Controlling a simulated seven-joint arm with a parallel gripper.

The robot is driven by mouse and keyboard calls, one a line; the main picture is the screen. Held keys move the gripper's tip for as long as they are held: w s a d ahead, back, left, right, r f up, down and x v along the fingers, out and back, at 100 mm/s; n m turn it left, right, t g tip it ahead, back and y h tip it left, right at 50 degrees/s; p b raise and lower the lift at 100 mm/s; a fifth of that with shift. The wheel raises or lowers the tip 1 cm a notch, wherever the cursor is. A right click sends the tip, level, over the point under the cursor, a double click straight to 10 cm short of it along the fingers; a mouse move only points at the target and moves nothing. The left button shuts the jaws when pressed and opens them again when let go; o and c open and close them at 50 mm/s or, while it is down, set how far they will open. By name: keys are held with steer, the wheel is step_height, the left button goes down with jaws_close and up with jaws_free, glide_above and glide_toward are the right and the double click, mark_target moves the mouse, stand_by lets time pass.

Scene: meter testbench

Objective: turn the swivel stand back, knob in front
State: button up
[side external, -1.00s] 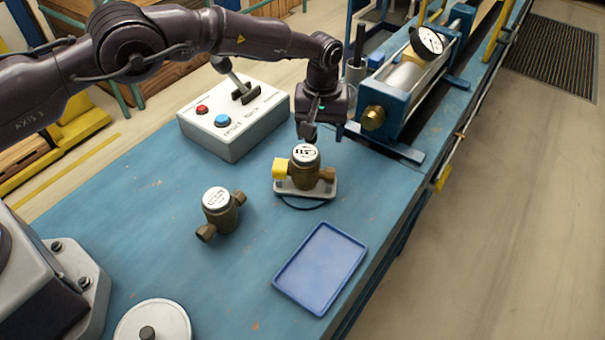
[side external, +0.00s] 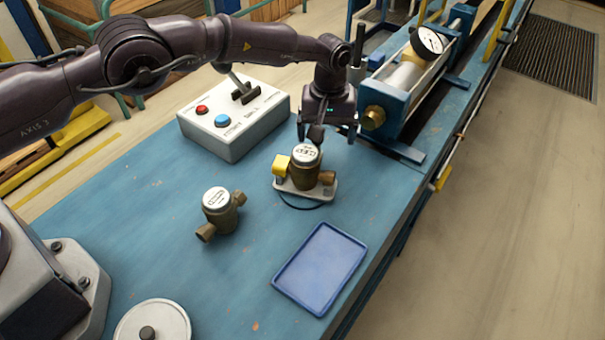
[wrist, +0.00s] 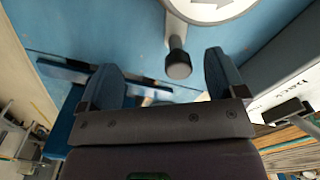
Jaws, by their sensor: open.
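The swivel stand (side external: 328,193) is a pale grey plate on the blue bench, carrying a brass meter (side external: 304,174) with a white round top and a yellow block on its left. My gripper (side external: 327,132) is open just behind and above the meter, its fingers spread left and right. In the wrist view, a dark knob (wrist: 178,64) on a grey arm lies ahead of the gap of my gripper (wrist: 166,75), apart from both fingers. A white round face with an arrow (wrist: 203,4) is cut off by the top edge. The stand's underside is hidden.
A control box (side external: 237,132) with red and blue buttons and a lever stands to the left. The blue test rig (side external: 388,120) is close on the right. A second brass meter (side external: 219,212), a blue tray (side external: 320,268) and a knobbed white disc (side external: 152,322) are in front.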

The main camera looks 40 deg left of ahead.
step_height(320, 180, up, 6)
steer(key=shift+f, duration=0.25)
stand_by(0.6)
